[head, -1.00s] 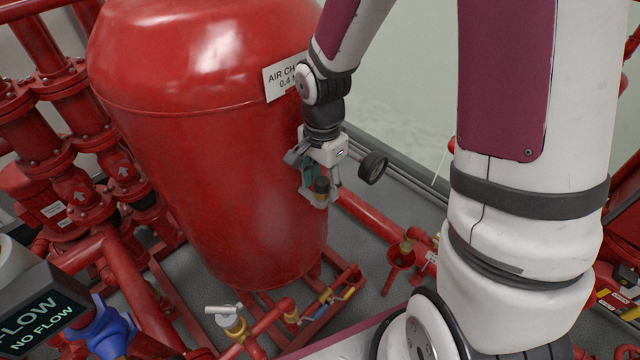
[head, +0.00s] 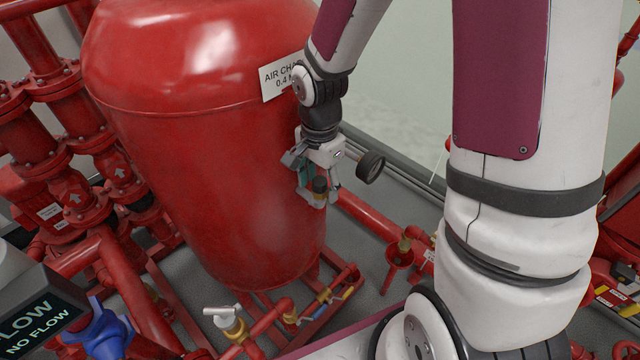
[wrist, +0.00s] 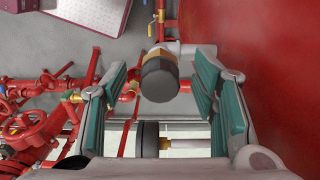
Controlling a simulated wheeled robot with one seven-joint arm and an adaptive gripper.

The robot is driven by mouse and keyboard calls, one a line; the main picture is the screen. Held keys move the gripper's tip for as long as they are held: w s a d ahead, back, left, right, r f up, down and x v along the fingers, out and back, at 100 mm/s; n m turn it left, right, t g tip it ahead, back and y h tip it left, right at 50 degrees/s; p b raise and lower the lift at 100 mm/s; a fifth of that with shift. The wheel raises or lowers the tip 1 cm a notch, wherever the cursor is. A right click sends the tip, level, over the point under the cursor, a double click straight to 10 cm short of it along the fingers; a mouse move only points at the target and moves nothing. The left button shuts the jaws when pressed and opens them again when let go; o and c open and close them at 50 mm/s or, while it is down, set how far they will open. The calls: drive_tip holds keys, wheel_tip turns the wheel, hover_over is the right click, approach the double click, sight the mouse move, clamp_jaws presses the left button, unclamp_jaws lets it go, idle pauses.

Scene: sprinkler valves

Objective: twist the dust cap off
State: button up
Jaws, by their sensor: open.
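The dust cap (wrist: 158,82) is a dark grey, faceted round cap with a brass collar behind it. In the wrist view it sits between the two teal-padded fingers of my gripper (wrist: 160,92), with a visible gap on each side. In the head view my gripper (head: 318,190) hangs beside the right side of the big red tank, and the dark cap (head: 320,185) shows between its fingers. The fingers are open and partly hide the fitting under the cap.
The red air chamber tank (head: 200,150) stands close to the gripper. A black round part (head: 370,166) sticks out just right of the gripper. A red pipe (head: 365,216) and a red funnel (head: 399,256) lie to the lower right. Brass valves (head: 320,300) sit low in front.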

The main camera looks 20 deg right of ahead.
sight(320, 181)
drive_tip(key=shift+r, duration=0.1)
drive_tip(key=shift+r+p, duration=1.4)
drive_tip(key=shift+r, duration=1.55)
drive_tip(key=shift+c, duration=1)
drive_tip(key=shift+s+a+n+p, duration=0.1)
drive_tip(key=shift+s+n+p, duration=0.2)
drive_tip(key=shift+n, duration=0.5)
drive_tip(key=shift+n+p, duration=0.5)
drive_tip(key=shift+n, duration=0.3)
drive_tip(key=shift+w+r+n+p, duration=0.15)
drive_tip(key=shift+r+n+p, duration=0.1)
drive_tip(key=shift+n, duration=0.45)
drive_tip(key=shift+w+r+n+p, duration=0.1)
drive_tip(key=shift+r+n+p, duration=0.15)
drive_tip(key=shift+n, duration=0.45)
drive_tip(key=f+b, duration=0.2)
drive_tip(key=f, duration=0.3)
drive_tip(key=shift+w, duration=0.2)
drive_tip(key=shift+s+f+b, duration=0.1)
drive_tip(key=shift+f+b, duration=0.7)
drive_tip(key=shift+f, duration=0.25)
